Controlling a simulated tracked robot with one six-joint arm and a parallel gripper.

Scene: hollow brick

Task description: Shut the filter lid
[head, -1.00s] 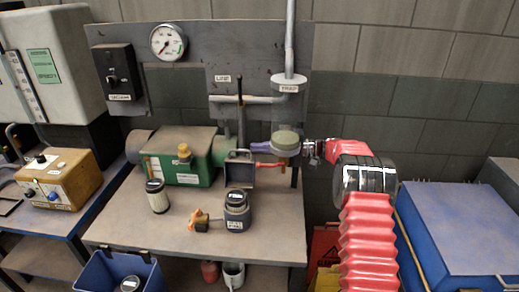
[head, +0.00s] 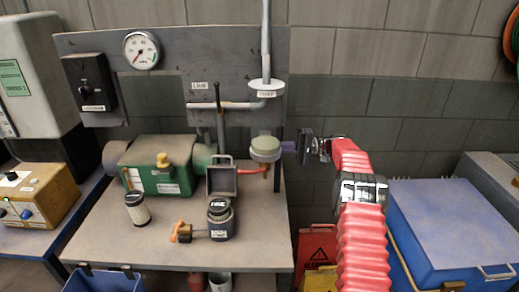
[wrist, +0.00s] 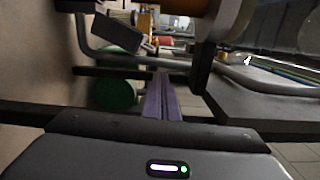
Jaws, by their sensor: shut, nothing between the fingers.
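The dark square filter lid (head: 222,180), with a loop handle at its top, stands upright, open, behind the round dark housing (head: 221,219). A black-capped insert (head: 218,206) shows in the housing's mouth. An orange-handled clamp (head: 180,232) sits at the housing's left. My gripper (head: 287,146) is above the bench's right edge, pointing left. The wrist view shows the closed fingers (wrist: 163,95); a dark flat plate (wrist: 118,34) there may be the lid.
A white filter cartridge (head: 138,210) stands left on the bench (head: 150,245). The green pump body (head: 155,165) is behind it. The bowl and a red lever (head: 250,171) lie between my gripper and the lid. The bench front is largely clear.

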